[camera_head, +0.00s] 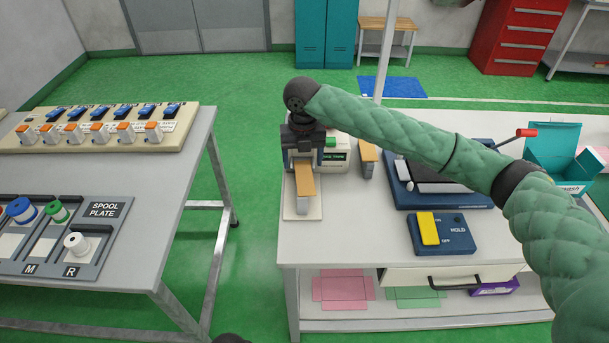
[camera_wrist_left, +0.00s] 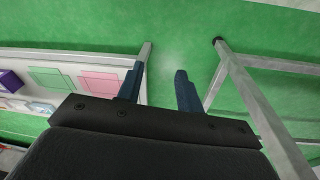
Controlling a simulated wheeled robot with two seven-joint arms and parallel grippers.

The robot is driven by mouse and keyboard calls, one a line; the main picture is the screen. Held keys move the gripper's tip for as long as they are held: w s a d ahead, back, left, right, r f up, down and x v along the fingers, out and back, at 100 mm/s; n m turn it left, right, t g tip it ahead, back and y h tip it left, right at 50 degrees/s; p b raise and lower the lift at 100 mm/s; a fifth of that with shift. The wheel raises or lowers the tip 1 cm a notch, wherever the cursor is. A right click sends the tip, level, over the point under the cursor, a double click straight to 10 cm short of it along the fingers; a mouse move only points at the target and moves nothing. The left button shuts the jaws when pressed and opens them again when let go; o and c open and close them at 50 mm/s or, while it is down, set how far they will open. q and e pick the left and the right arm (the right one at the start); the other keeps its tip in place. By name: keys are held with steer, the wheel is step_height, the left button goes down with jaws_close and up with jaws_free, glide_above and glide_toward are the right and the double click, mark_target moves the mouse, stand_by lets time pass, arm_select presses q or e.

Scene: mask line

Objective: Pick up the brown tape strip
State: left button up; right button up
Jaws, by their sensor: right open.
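A brown tape strip (camera_head: 304,178) sticks out over a small pale base plate (camera_head: 301,207) at the left end of the right-hand bench. It comes from the front of a white tape dispenser (camera_head: 339,148) with a green label. My right gripper (camera_head: 303,158) is open and points down over the strip's rear part; the gripper hides where the strip begins. I cannot tell whether the fingers touch it. A second brown piece (camera_head: 368,151) sits to the right of the dispenser. My left gripper (camera_wrist_left: 160,72) is open and empty above the green floor in the left wrist view.
A blue mold box (camera_head: 443,234) with a yellow switch and a press (camera_head: 440,183) stand to the right. A teal box (camera_head: 556,160) is beyond them. A spool plate (camera_head: 60,240) and a switch panel (camera_head: 95,129) are on the left table. A floor gap separates the tables.

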mark_target(305, 177)
steer(key=shift+d+f, duration=0.1)
steer(key=shift+f, duration=0.2)
arm_select(q)
step_height(305, 177, down, 8)
steer(key=p, duration=0.1)
steer(key=shift+a+f+p, duration=0.15)
steer(key=shift+a+p, duration=0.25)
steer(key=shift+a, duration=0.05)
arm_select(e)
step_height(305, 177, down, 4)
steer(key=shift+w+d+f, duration=0.1)
steer(key=shift+w+d, duration=0.05)
arm_select(q)
steer(key=shift+w, duration=0.1)
arm_select(e)
steer(key=c, duration=1.1)
